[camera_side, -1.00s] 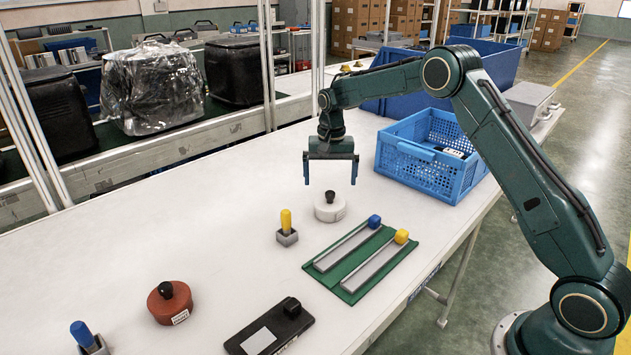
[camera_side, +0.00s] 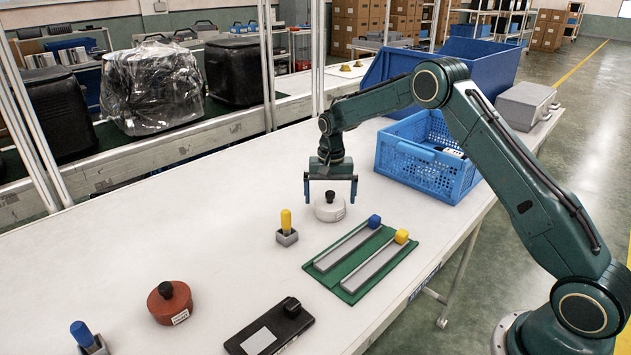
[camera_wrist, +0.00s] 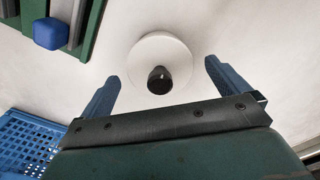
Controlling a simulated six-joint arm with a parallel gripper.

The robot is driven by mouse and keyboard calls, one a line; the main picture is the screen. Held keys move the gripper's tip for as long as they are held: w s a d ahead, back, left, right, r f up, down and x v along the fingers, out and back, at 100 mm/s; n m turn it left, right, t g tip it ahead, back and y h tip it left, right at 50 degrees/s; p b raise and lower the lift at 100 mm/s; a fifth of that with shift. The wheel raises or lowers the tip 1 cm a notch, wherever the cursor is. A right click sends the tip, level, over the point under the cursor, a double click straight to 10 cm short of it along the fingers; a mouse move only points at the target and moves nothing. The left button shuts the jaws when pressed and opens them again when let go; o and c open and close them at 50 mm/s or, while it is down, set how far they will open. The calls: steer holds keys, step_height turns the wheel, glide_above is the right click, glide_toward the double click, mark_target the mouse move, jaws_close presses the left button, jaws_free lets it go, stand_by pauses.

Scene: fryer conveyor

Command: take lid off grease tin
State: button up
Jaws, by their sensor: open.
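A round white tin (camera_side: 328,212) with a black knob (camera_side: 330,197) on its lid stands on the table. My gripper (camera_side: 330,199) is open and empty, pointing down just above the white tin, one finger on each side of the knob. In the wrist view the white tin (camera_wrist: 150,45) and its knob lie between the two blue fingers, apart from both. A round red-brown tin (camera_side: 170,304) with a black knob stands at the front left, well away from my gripper. The labels are too small to read, so I cannot tell which tin holds grease.
A yellow-handled piece in a grey block (camera_side: 287,237) stands left of the white tin. A green board with two grey rails (camera_side: 345,245) lies in front right. A blue crate (camera_side: 420,175) is behind right. A black plate (camera_side: 270,328) and a blue-handled piece (camera_side: 82,335) are nearer.

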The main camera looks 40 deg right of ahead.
mark_target(330, 192)
stand_by(0.4)
steer(key=c, duration=1)
steer(key=shift+r, duration=0.1)
step_height(330, 192, up, 20)
stand_by(0.6)
